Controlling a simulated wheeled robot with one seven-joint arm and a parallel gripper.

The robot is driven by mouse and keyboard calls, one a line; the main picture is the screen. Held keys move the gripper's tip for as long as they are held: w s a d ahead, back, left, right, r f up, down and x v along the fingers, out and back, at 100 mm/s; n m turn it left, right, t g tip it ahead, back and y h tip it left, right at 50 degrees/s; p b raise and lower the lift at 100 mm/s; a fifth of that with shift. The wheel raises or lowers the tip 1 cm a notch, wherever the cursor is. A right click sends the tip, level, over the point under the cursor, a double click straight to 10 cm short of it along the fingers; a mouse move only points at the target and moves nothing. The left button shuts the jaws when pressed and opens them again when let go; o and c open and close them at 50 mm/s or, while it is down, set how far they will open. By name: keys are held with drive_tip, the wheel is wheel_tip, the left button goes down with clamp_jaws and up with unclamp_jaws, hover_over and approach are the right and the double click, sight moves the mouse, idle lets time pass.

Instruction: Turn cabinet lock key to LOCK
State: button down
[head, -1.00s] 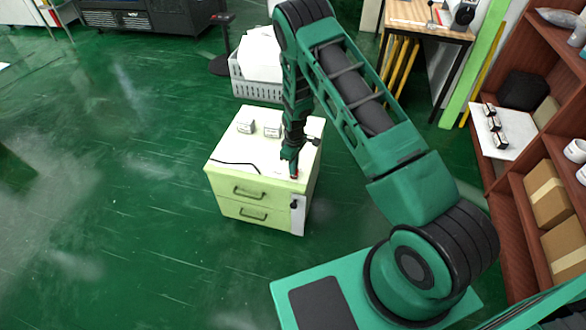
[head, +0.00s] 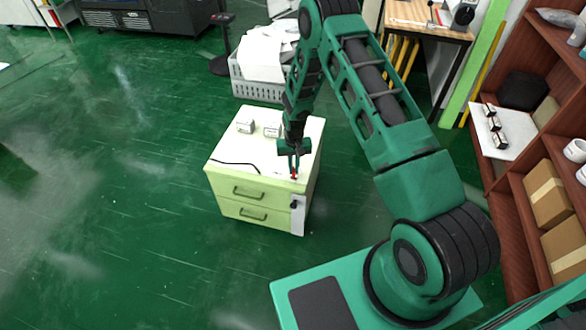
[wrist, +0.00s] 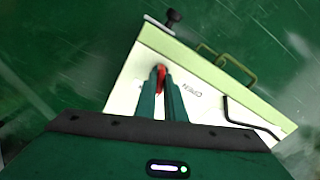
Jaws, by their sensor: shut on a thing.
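A small pale yellow-green cabinet (head: 232,165) with two drawers stands on the green floor. A red key (head: 293,176) sits at the front right of its white top. It also shows in the wrist view (wrist: 161,77). My gripper (head: 294,171) points down over that corner and is shut on the red key, one finger on each side of it. In the wrist view, faint lettering that seems to read OPEN (wrist: 191,89) lies on the top, right of the fingers. The fingers hide part of the key, and I cannot read which mark it points at.
Two small boxes (head: 246,127) (head: 272,131) and a black cable (head: 236,164) lie on the cabinet top. A white plate with a black knob (head: 294,204) is on its front right. A grey basket (head: 252,90) stands behind. Shelves (head: 515,215) line the right side.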

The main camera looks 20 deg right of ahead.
sight(294, 168)
drive_tip(key=shift+w+m, duration=0.1)
drive_tip(key=shift+m, duration=2.1)
drive_tip(key=c, duration=1.8)
unclamp_jaws()
drive_tip(key=shift+c, duration=0.2)
wheel_tip(294, 168, up, 11)
drive_tip(key=shift+f, duration=0.15)
